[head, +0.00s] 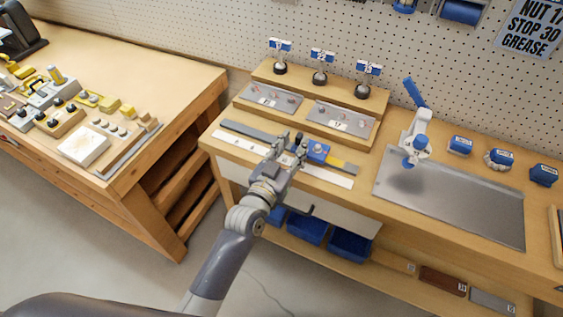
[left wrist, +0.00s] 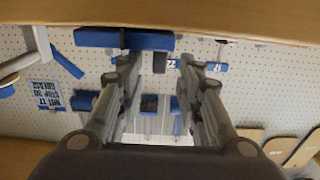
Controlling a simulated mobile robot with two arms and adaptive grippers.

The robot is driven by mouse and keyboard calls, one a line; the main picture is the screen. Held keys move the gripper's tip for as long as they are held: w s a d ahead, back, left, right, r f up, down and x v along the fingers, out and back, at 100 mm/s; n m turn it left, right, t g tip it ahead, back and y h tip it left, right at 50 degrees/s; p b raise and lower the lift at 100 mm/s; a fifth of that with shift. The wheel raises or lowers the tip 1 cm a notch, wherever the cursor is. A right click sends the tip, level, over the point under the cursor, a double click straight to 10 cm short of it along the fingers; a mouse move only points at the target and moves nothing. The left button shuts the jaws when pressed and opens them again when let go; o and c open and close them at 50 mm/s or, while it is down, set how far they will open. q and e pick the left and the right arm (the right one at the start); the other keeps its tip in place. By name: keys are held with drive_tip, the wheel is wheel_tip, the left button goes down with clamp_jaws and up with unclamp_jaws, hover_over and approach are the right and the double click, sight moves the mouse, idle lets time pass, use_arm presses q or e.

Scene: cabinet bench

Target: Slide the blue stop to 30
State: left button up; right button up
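In the left wrist view the two fingers (left wrist: 158,78) also stand apart. Whether they touch the stop cannot be told. My right gripper is not in view.
Behind the rail is a raised wooden step (head: 309,92) with grey plates and knobs. To the right stands a white and blue device (head: 416,140) on a metal plate (head: 455,205). A poster (head: 532,24) reads NUT 17, STOP 30, GREASE. Blue bins (head: 350,245) sit below the bench.

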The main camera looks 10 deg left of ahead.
use_arm(q)
drive_tip(key=v, duration=0.8)
idle(0.4)
drive_tip(key=s+a+f+n+g+y, duration=0.1)
drive_tip(key=s+a+f+g+y, duration=0.15)
drive_tip(key=s+a+g, duration=0.4)
drive_tip(key=s+a+f+g+y, duration=0.2)
drive_tip(key=s+a+f, duration=0.15)
drive_tip(key=s, duration=0.55)
drive_tip(key=s+a+f+n+g+y, duration=0.1)
drive_tip(key=s+a+f+g+y, duration=0.1)
drive_tip(key=s+a+f+g, duration=0.45)
drive_tip(key=s+d+f, duration=0.1)
drive_tip(key=s+f, duration=0.1)
drive_tip(key=f, duration=1)
drive_tip(key=s+d+f, duration=0.1)
drive_tip(key=f, duration=1.1)
drive_tip(key=s+a+f+g, duration=0.1)
drive_tip(key=s+a+f, duration=0.2)
drive_tip(key=s+f, duration=1.3)
drive_tip(key=shift+s+a, duration=0.2)
drive_tip(key=shift+s, duration=0.5)
